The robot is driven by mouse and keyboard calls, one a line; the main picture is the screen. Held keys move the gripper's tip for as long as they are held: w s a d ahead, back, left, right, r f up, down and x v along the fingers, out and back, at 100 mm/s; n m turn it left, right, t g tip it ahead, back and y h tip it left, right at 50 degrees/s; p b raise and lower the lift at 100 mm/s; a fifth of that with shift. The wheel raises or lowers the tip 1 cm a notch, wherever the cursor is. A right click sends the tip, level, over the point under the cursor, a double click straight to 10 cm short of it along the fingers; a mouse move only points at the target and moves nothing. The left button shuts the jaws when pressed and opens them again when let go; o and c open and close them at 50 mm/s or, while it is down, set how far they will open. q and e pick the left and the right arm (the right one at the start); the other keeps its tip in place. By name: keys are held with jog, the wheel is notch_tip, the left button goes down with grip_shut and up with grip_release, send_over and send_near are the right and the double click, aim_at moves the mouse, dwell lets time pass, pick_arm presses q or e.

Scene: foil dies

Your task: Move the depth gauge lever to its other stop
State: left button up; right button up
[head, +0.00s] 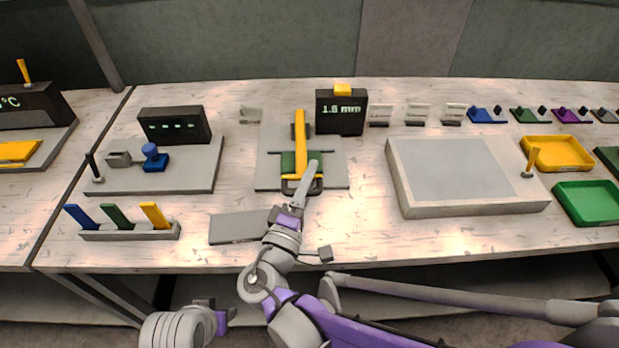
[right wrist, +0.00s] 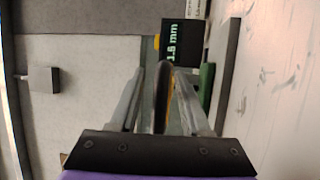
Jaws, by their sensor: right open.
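The depth gauge is a grey base plate (head: 335,174) with a dark display box (head: 341,117) reading about 1.6 mm. A long yellow lever (head: 301,130) runs front to back over a green block (head: 288,162), with a dark loop-shaped handle (head: 288,187) at its near end. My right gripper (head: 312,170) is over the near part of the gauge. In the right wrist view, its two fingers (right wrist: 163,95) stand apart on either side of a dark, yellow-edged part (right wrist: 167,98); I cannot tell whether they touch it.
A large grey box (head: 465,175) stands right of the gauge. A flat grey plate (head: 238,227) lies in front, left of my wrist. A fixture with a blue knob (head: 153,155) and a rack of coloured tabs (head: 130,231) are at left. Yellow (head: 556,153) and green trays (head: 590,203) are at right.

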jog(key=shift+c, duration=0.2)
grip_shut()
jog(key=shift+r, duration=0.1)
dwell(1.0)
